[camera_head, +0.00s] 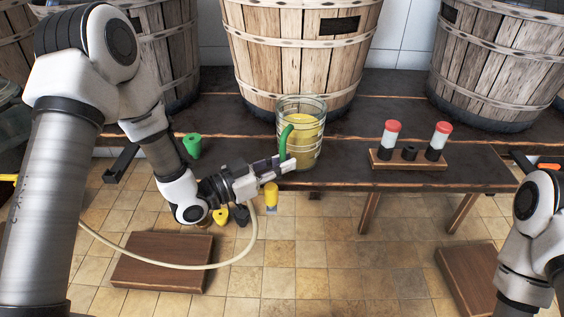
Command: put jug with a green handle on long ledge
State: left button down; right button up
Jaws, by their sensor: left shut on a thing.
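The jug (309,148) is clear glass with yellow contents and a green handle (285,141) on its left side. It is upright at the front edge of the long dark ledge (345,162); I cannot tell whether its base touches the ledge. My left gripper (284,164) is at the jug's left side, shut on the green handle. The fingertips hide the lower end of the handle. My right arm shows at the lower right, but its gripper is out of view.
A wooden rack (408,161) with two red-capped jars stands on the ledge to the right. Large wooden baskets (296,55) stand behind. A green cup (192,145) is at the left. A yellow object (271,194) is below the gripper. Brown boards (163,262) lie on the tiled floor.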

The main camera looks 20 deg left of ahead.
pick_arm(q)
jog(key=c, duration=1.1)
grip_release()
jog(key=shift+r, duration=0.2)
jog(key=shift+f, duration=0.2)
jog(key=v, duration=1.2)
